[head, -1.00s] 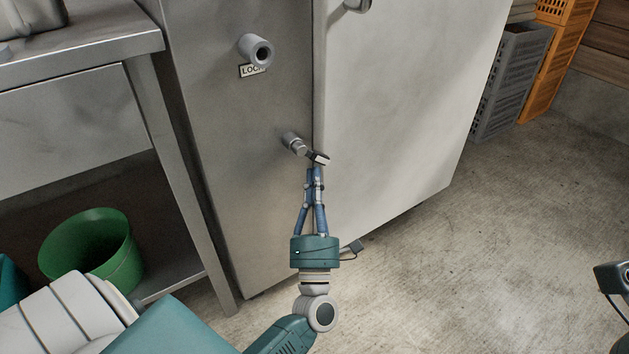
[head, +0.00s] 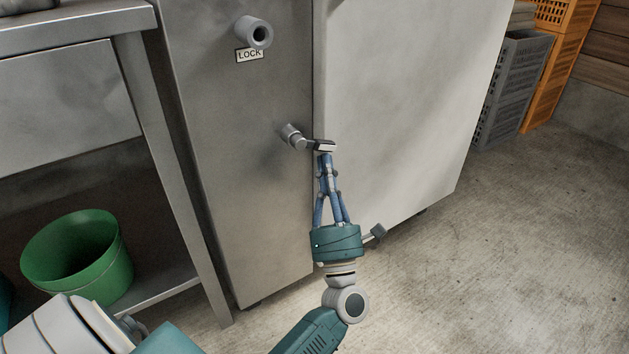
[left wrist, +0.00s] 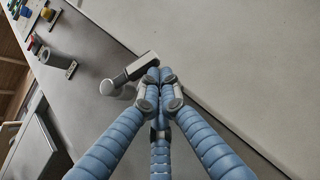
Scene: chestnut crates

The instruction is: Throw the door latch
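The door latch is a short metal lever (head: 299,138) with a dark and pale end piece, on the steel panel left of the pale door (head: 400,90). It points right and slightly down, its end reaching over the door's edge. My left gripper (head: 325,158) has its blue fingers drawn together, tips right under the lever's end and seemingly touching it. In the left wrist view the lever (left wrist: 130,72) lies just beyond the closed fingertips (left wrist: 158,77); nothing shows clearly between them. A "LOCK" label (head: 249,55) sits higher on the panel. My right gripper is out of view.
A round metal knob (head: 256,32) sticks out above the label. A steel table (head: 80,20) with a green bucket (head: 78,258) on its low shelf stands left. Grey crates (head: 510,90) and orange crates (head: 555,75) are stacked at right. The floor at right is clear.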

